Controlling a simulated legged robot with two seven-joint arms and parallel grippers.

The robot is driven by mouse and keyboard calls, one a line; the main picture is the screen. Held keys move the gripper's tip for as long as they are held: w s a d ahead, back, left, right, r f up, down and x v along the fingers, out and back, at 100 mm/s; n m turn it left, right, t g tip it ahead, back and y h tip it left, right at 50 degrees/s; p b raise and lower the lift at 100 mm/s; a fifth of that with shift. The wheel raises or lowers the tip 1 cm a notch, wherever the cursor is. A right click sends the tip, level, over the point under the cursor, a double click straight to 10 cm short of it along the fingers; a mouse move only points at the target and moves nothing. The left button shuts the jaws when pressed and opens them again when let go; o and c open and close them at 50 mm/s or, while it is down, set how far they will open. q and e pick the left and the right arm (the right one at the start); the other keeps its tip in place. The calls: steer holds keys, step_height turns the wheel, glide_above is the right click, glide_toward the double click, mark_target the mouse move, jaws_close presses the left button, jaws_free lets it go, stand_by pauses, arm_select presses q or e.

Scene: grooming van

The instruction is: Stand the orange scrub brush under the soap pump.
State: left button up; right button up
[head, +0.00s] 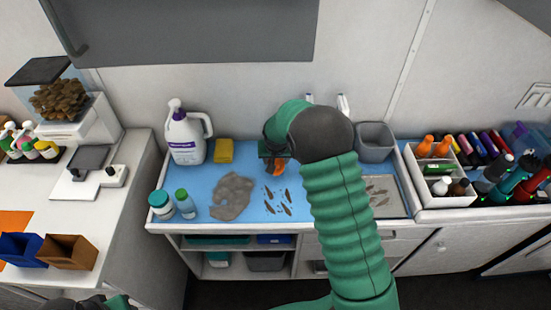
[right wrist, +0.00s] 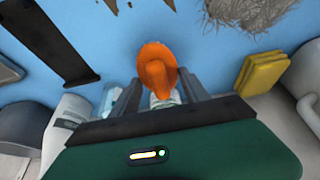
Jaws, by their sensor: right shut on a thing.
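The orange scrub brush (head: 277,168) is between the fingers of my right gripper (head: 274,155), over the blue mat near the wall. In the right wrist view the orange part (right wrist: 157,66) sticks out between the fingers, with a pale part below it. My right gripper is shut on it; the green arm hides some of the mat behind it. A white jug with a purple label and a pump-like top (head: 185,137), probably the soap pump, stands upright at the mat's back left, apart from the brush. A bit of my left arm shows at the bottom edge; its fingertips are hidden.
A yellow sponge (head: 223,151) lies between the jug and my right gripper. A clump of grey hair (head: 233,196) and several dark scraps (head: 278,200) lie in front. Two teal-capped jars (head: 163,204) stand front left. A grey bin (head: 375,141) stands right of my arm.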

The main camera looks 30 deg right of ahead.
steer(key=shift+d+f, duration=0.45)
steer(key=shift+f, duration=0.1)
steer(key=o, duration=1)
steer(key=shift+d, duration=0.1)
steer(key=o, duration=0.4)
steer(key=shift+a+r, duration=0.1)
steer(key=shift+a, duration=0.2)
steer(key=shift+w+r, duration=0.1)
steer(key=shift+r, duration=0.25)
steer(key=v, duration=1.2)
steer(key=s+a+f+n+y, duration=0.1)
steer(key=s+a+n, duration=0.1)
steer(key=s+a, duration=0.2)
steer(key=s+a+f+n, duration=0.2)
steer(key=s+a, duration=0.3)
steer(key=s, duration=0.4)
steer(key=s+a+f+n+g+y, duration=0.1)
steer(key=s+a+n, duration=0.1)
steer(key=s+a, duration=0.2)
steer(key=shift+s+a+f+y+p, duration=0.1)
steer(key=shift+s+f, duration=0.05)
steer(key=shift+s, duration=0.4)
steer(key=shift+s+a+f+y+p, duration=0.1)
steer(key=shift+s+a+f+p, duration=0.05)
steer(key=shift+s, duration=0.4)
steer(key=shift+s+a+f+y+p, duration=0.1)
steer(key=shift+s, duration=0.45)
